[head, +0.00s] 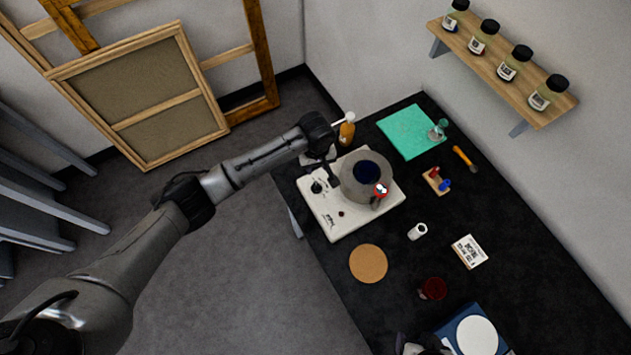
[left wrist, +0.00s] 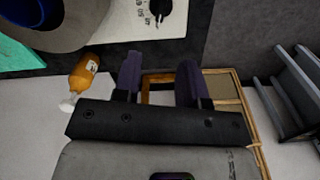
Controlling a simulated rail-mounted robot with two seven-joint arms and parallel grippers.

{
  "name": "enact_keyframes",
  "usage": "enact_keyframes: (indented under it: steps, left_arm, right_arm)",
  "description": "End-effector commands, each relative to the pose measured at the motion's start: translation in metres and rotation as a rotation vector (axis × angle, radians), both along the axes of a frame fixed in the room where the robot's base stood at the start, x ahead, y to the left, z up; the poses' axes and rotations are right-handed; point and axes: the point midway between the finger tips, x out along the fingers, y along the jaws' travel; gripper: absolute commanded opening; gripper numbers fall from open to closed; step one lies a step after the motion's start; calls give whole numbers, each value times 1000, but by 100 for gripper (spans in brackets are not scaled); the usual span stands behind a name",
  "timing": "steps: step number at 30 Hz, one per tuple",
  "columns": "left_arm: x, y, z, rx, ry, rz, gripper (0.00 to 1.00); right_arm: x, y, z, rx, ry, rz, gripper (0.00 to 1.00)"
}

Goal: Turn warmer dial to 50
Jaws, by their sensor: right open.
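The warmer (head: 336,222) is a white box on the black table, with a grey pot (head: 352,185) on its top plate. My right gripper (head: 424,346) shows only partly at the bottom edge, open.
An amber bottle (head: 347,134) stands behind the warmer. A green mat (head: 407,131), cork disc (head: 368,263), white label card (head: 469,252), dark red jar (head: 433,289) and blue item with a white disc (head: 477,336) lie on the table. A jar shelf (head: 500,62) is on the wall.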

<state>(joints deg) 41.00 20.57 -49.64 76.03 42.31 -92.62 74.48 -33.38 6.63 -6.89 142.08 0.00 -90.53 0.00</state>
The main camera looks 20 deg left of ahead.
Motion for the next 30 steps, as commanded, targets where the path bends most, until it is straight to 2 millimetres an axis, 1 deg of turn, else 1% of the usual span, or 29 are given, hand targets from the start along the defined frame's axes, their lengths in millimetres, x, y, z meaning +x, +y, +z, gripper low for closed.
enact_keyframes:
  steps: [1,12,18,24,30]
  left_arm:
    - [-1,0,-9,3,3,0,38]
    - [0,0,-77,2,1,-2,38]
    - [0,0,-104,2,1,-2,38]
    - [0,0,-118,1,-1,-3,38]
    - [0,0,-122,1,-1,-3,38]
  right_arm:
    - [0,0,0,1,0,-1,70]
    - [1,0,-3,1,-2,-1,70]
    - [1,-1,-6,-3,-3,2,70]
    - [1,-3,-8,-10,-2,6,70]
    - [1,-3,-8,-10,-2,5,70]
